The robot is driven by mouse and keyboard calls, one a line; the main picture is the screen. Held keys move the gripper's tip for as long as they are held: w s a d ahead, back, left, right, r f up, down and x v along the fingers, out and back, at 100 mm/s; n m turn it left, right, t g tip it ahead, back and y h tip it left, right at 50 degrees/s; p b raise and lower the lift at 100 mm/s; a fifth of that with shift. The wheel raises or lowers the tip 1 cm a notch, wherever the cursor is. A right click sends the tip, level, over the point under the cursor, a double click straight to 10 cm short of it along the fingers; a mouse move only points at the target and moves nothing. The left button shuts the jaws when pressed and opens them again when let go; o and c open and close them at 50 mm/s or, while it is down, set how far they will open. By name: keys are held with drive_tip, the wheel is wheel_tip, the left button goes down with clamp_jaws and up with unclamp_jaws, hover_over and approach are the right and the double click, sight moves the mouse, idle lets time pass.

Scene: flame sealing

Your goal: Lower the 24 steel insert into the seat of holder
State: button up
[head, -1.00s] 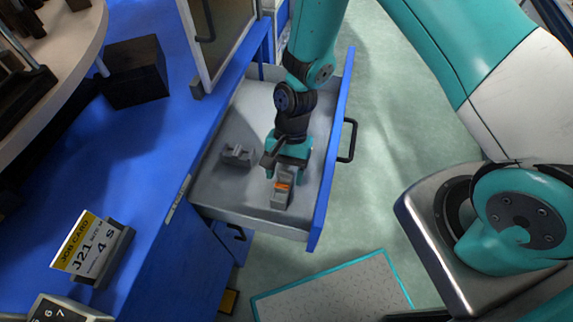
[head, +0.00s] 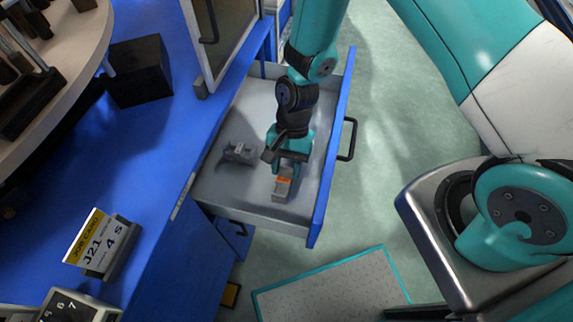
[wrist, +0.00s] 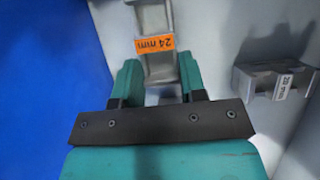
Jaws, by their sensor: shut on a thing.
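The grey steel insert with the orange 24 mm label (wrist: 155,70) sits between the two teal fingers of my gripper (wrist: 158,78) in the wrist view. The gripper is shut on it. In the head view the insert (head: 282,188) shows just in front of my gripper (head: 288,165), inside the open drawer's outline. I cannot tell whether it touches the drawer floor. I cannot make out the holder or its seat in these frames.
A second grey insert (head: 239,153) lies in the open drawer (head: 235,202), left of the gripper; its label in the wrist view (wrist: 284,86) seems to read 20 mm. The drawer walls stand close around. A job card (head: 101,243) and a black block (head: 139,71) stand on the blue bench.

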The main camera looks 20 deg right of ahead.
wheel_tip(320, 180, up, 8)
drive_tip(key=p, duration=0.6)
drive_tip(key=shift+p, duration=0.4)
drive_tip(key=shift+r, duration=0.1)
idle(1.1)
